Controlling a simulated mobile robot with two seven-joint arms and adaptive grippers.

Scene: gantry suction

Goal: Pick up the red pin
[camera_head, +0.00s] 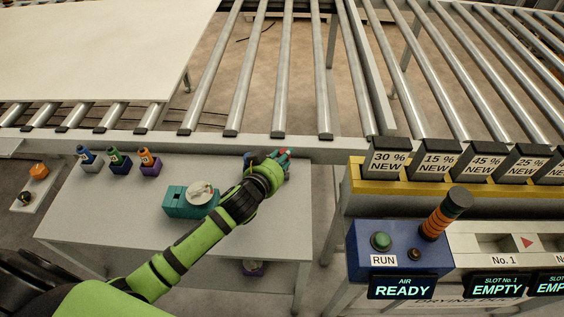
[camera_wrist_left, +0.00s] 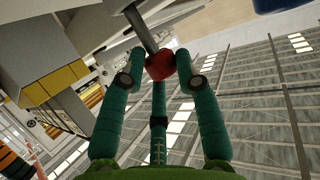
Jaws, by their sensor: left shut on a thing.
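The red pin shows in the left wrist view as a rounded red head (camera_wrist_left: 160,65) with a grey rod (camera_wrist_left: 141,27) running up and left from it. In the head view only a small spot of red (camera_head: 286,153) shows at the fingertips. My left gripper (camera_head: 282,157) reaches to the back right of the grey table, near the conveyor's front rail. Its teal fingers (camera_wrist_left: 158,72) are shut on the red head. The fingers hide part of the pin in the head view. My right gripper is in neither view.
A teal block with a pale round top (camera_head: 200,193) stands left of my forearm. Several small bottles in holders (camera_head: 118,160) stand at the table's back left. The roller conveyor (camera_head: 240,85) runs behind. A blue control box (camera_head: 398,247) stands right.

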